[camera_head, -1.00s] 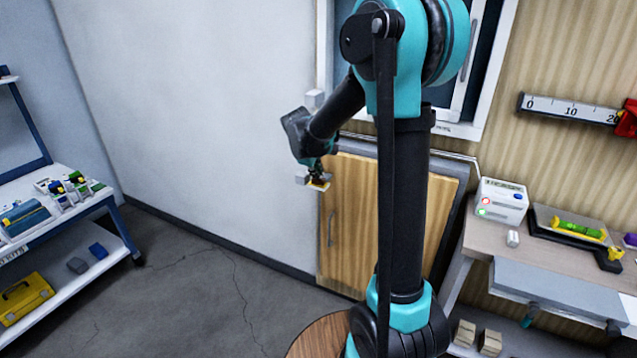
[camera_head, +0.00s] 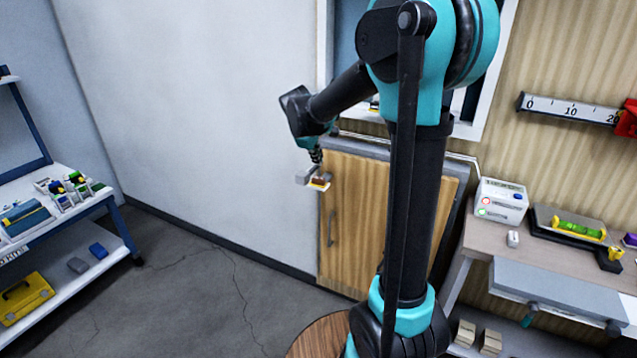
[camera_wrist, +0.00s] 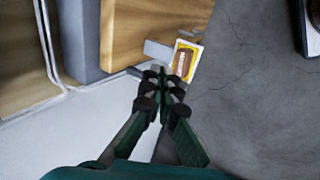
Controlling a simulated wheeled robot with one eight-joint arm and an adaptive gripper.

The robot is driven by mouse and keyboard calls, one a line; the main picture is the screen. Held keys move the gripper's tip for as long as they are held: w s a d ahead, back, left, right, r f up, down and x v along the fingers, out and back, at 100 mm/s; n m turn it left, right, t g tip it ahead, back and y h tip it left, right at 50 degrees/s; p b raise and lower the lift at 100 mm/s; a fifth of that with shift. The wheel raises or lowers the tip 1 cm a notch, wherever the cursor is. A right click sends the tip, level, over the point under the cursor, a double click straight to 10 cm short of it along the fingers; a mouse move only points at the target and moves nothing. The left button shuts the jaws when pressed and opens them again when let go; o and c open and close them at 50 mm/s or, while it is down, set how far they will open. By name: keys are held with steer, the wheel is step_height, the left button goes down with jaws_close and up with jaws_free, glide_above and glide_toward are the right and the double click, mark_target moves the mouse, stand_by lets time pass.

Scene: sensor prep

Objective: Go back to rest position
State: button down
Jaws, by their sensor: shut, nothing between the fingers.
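My gripper (camera_head: 316,157) hangs from the bent arm in front of the white wall, at the left edge of the wooden cabinet door. In the wrist view its fingers (camera_wrist: 161,73) are shut together with nothing between them. Just beyond the fingertips there is a small white and yellow item with a brown middle (camera_wrist: 185,62); it also shows below the gripper in the head view (camera_head: 319,184). I cannot tell whether the fingertips touch it.
The wooden cabinet (camera_head: 349,215) stands behind my arm. A workbench (camera_head: 480,238) at right carries a white device (camera_head: 501,201) and a green level (camera_head: 578,228). A blue-framed shelf trolley (camera_head: 120,245) stands at left. The grey floor (camera_head: 190,290) between is clear.

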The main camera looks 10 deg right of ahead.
steer(key=shift+r, duration=0.35)
steer(key=s+d+f+m+y, duration=0.1)
steer(key=s+f+m, duration=0.2)
steer(key=s, duration=0.7)
steer(key=s+d+f+m+y, duration=0.1)
steer(key=s+f+m, duration=0.3)
steer(key=s, duration=0.6)
steer(key=s+d+f+m+y, duration=0.1)
steer(key=s+d+f+m, duration=0.1)
steer(key=s+f, duration=0.5)
steer(key=s+m, duration=0.1)
steer(key=s, duration=0.2)
steer(key=shift+s+f+m, duration=0.15)
steer(key=shift+m, duration=0.25)
